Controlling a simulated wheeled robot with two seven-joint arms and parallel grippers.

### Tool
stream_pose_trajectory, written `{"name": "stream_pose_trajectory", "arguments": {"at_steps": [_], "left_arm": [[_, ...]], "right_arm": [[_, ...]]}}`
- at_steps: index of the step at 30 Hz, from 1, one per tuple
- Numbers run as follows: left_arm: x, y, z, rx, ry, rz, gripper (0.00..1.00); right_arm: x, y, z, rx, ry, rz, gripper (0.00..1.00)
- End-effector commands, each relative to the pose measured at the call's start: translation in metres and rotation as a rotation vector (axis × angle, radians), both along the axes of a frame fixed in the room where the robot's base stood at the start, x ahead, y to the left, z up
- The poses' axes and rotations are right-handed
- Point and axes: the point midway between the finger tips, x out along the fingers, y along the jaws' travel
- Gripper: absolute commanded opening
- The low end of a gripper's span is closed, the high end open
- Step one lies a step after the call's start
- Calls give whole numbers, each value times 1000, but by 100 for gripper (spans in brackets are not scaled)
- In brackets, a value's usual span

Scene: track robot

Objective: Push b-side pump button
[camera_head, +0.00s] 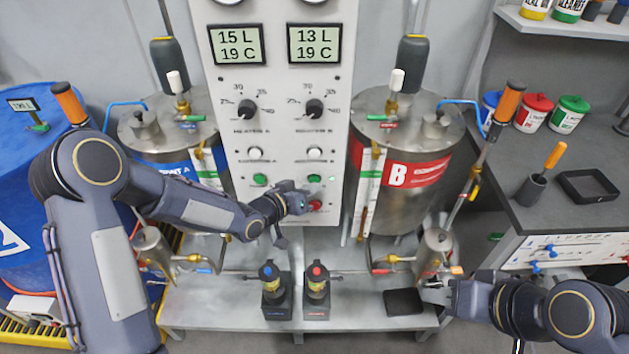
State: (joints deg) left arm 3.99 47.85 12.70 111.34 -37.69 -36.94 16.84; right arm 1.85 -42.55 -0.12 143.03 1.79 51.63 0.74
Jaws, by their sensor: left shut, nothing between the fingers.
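The white control panel (230,130) stands upright at the centre. Its right column, in line with the tank marked B (398,175), has a green button (314,179) above a red button (316,206). My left gripper (304,202) is shut and empty, in front of the panel's lower part. Its tip is beside the red button and just below the green one; I cannot tell whether it touches either. The left column has a green button (260,180); the area below it is hidden by my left gripper. My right gripper (432,288) is low at the right, near a metal cup-like vessel (434,252); its fingers are unclear.
Tanks and thin pipes flank the panel. A grey counter (545,210) is at the right.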

Motion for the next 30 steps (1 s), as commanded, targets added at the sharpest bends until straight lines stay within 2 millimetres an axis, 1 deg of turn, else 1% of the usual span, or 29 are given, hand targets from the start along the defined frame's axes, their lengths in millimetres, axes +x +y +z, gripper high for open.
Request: {"name": "stream_pose_trajectory", "arguments": {"at_steps": [8,18,26,30], "left_arm": [[0,0,0,0,0,0,0],[9,0,0,-1,-1,0,0],[9,0,1,-1,-1,0,0],[7,0,-1,0,-2,1,0]], "right_arm": [[0,0,0,0,0,0,36],[0,0,-7,0,0,0,36],[0,0,-7,0,0,0,36],[0,0,-11,0,0,0,36]]}}
